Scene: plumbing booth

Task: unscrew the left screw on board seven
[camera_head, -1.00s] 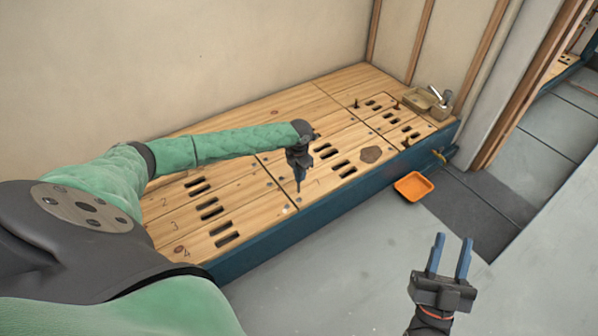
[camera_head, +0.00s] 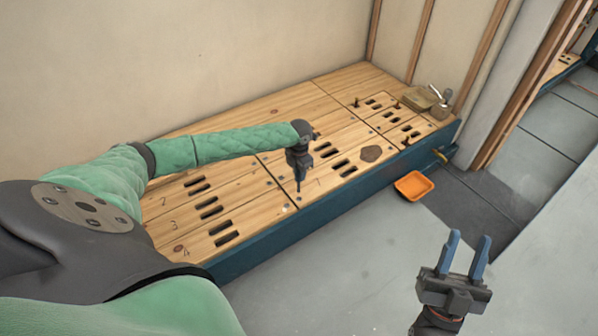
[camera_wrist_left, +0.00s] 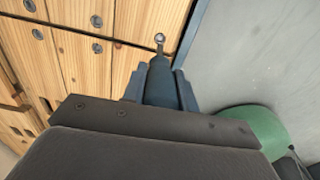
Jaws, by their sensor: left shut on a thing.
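My left gripper (camera_head: 299,165) is shut on a dark driver-like tool (camera_wrist_left: 161,80) and points down over the wooden platform. The tool's thin shaft ends at a round screw head (camera_wrist_left: 159,38) near the platform's front edge; they look in line, but I cannot tell whether they touch. In the head view the tip is at the left end of a front board (camera_head: 335,183) with a mark like a 7 or 1. My right gripper (camera_head: 468,258) is open and empty above the floor, away from the platform.
The slotted platform has a blue front side (camera_head: 330,205). Dark upright pieces (camera_head: 405,142) and a brown patch (camera_head: 371,153) are to the right. A tan box (camera_head: 419,98) stands at the far right corner. An orange tray (camera_head: 414,186) lies on the floor, otherwise clear in front.

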